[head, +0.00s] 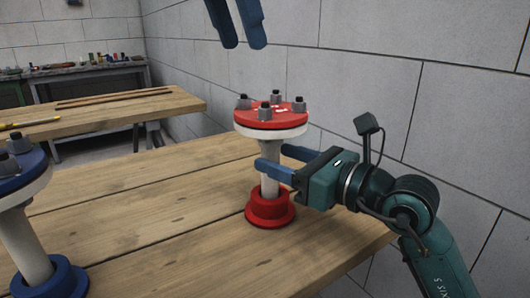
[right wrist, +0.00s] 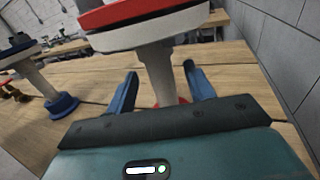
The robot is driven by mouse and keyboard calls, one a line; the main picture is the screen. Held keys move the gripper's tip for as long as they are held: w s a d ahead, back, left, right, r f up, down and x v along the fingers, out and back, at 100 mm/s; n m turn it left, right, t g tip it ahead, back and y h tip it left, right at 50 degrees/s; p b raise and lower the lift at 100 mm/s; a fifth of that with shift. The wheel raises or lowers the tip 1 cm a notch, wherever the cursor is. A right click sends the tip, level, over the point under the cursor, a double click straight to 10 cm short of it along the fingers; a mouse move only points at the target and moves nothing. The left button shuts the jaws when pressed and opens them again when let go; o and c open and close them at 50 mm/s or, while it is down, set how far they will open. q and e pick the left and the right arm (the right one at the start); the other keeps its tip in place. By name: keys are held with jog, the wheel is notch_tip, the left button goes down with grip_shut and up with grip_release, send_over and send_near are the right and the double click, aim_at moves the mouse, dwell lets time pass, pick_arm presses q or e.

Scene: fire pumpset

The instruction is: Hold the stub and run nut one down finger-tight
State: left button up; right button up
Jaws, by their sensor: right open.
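The red stub is a white pipe (head: 270,165) standing upright on a red foot (head: 270,207). A white flange with a red disc (head: 268,116) tops it. The right wrist view shows the pipe (right wrist: 160,72) between the fingers, with gaps. My left gripper (head: 243,46) hangs above the disc, empty, fingers apart, cut by the top edge.
A blue-flanged stub (head: 32,250) stands at the left on the wooden table (head: 150,205); its blue foot also shows in the right wrist view (right wrist: 62,106). A grey block wall (head: 455,100) rises behind. A second bench (head: 120,112) lies farther back.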

aim_at(263, 153)
jog(key=shift+x, duration=2.3)
grip_shut()
